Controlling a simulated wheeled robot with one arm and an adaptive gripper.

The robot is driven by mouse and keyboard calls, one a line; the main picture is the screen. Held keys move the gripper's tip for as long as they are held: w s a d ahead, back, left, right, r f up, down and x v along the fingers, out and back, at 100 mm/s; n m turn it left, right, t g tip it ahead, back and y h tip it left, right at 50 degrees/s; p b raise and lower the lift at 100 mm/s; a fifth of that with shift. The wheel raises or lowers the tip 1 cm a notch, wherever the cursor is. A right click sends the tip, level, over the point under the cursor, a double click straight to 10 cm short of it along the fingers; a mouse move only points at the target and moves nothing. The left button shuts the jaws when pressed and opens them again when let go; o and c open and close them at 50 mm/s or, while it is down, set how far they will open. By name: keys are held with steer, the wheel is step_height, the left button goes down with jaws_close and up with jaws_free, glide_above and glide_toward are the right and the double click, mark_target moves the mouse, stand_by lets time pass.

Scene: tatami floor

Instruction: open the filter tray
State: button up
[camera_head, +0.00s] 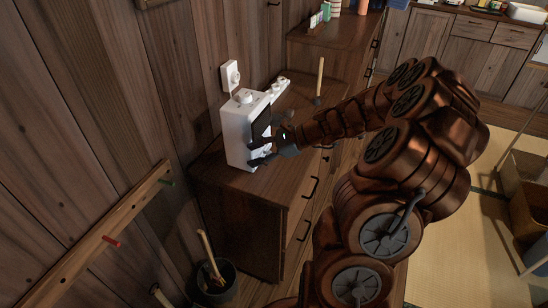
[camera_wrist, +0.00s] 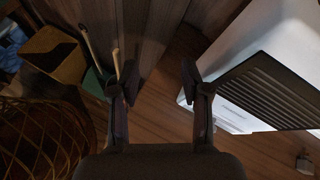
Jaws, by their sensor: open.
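A white box-shaped appliance (camera_head: 237,133) stands upright on the dark wooden cabinet against the wall. A dark panel (camera_head: 261,126) is on its side, partly hidden by my gripper. In the wrist view the appliance (camera_wrist: 248,40) is at the right, and the panel (camera_wrist: 268,92) shows as dark and slatted. I cannot tell which part is the filter tray. My gripper (camera_head: 262,151) is beside the appliance's panel side. In the wrist view my gripper (camera_wrist: 157,82) is open with nothing between its fingers; the right finger is close to the appliance, contact unclear.
The cabinet top (camera_head: 283,170) is bare in front of the appliance. A white wall plate (camera_head: 230,75) is behind it. A wooden stick (camera_head: 320,75) stands further back. A dark bucket (camera_head: 214,283) is on the floor at lower left, below a wooden peg rail (camera_head: 85,255).

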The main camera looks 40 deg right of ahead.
steer(key=d+f+m+t, duration=0.1)
steer(key=d+f+m, duration=0.1)
steer(key=d, duration=0.2)
steer(key=d+f+m+t+h, duration=0.1)
steer(key=d+f+m, duration=0.1)
steer(key=d, duration=0.3)
steer(key=d+f+m+t+h+b, duration=0.1)
steer(key=d+f+m+t, duration=0.1)
steer(key=d, duration=0.3)
steer(key=shift+w+f+m, duration=0.2)
steer(key=shift+f+m, duration=0.25)
steer(key=shift+m, duration=0.25)
steer(key=shift+x, duration=3.85)
jaws_close()
steer(key=shift+s, duration=0.1)
